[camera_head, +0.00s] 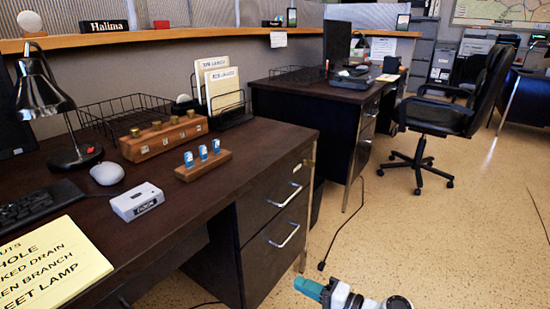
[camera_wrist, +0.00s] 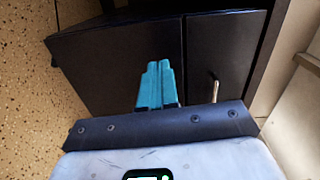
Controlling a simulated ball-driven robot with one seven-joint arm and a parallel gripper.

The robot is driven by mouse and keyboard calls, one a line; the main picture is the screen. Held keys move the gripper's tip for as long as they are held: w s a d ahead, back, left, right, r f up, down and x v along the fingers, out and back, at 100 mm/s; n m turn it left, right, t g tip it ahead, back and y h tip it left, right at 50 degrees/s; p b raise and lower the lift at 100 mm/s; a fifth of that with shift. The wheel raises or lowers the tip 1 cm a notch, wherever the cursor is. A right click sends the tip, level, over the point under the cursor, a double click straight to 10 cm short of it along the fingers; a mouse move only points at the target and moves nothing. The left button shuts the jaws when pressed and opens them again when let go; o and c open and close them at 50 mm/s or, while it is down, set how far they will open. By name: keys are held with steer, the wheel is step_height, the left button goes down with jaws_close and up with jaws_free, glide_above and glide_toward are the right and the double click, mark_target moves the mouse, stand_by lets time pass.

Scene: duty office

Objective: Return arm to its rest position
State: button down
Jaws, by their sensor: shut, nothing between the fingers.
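My gripper shows in the wrist view (camera_wrist: 157,75) with its two teal fingers together and nothing between them. In the head view my gripper (camera_head: 309,288) is at the bottom edge, over the speckled floor and to the right of the near desk. It is below the height of the desk top and apart from the desk in that view. The wrist view faces dark desk panels and a drawer with a metal handle (camera_wrist: 214,90). Most of my arm is outside the head view.
The near desk (camera_head: 265,141) holds a lamp (camera_head: 42,90), a mouse (camera_head: 107,173), a grey box (camera_head: 137,201), wooden blocks (camera_head: 164,138) and a yellow pad (camera_head: 50,262). A black office chair (camera_head: 437,117) stands at the back right. The floor (camera_head: 420,235) between is mostly clear; a cable (camera_head: 340,225) lies on it.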

steer(key=s+d+f+n+g+h, duration=0.25)
steer(key=s+f, duration=0.35)
steer(key=s, duration=0.3)
steer(key=s+d+f+n+g+h, duration=0.25)
steer(key=s+d+f+h, duration=0.2)
steer(key=s, duration=0.45)
steer(key=s+d+r+g+h, duration=0.1)
steer(key=s+d+h, duration=0.1)
steer(key=s+d, duration=0.35)
steer(key=s+d+n+g+h, duration=0.1)
steer(key=s+d+h, duration=0.15)
steer(key=s, duration=0.55)
steer(key=s+d+r+g+h, duration=0.1)
steer(key=s+d+g+h, duration=0.2)
steer(key=s, duration=0.4)
step_height(320, 180, up, 33)
steer(key=t+p, duration=0.1)
steer(key=p, duration=3.2)
steer(key=shift+d, duration=0.45)
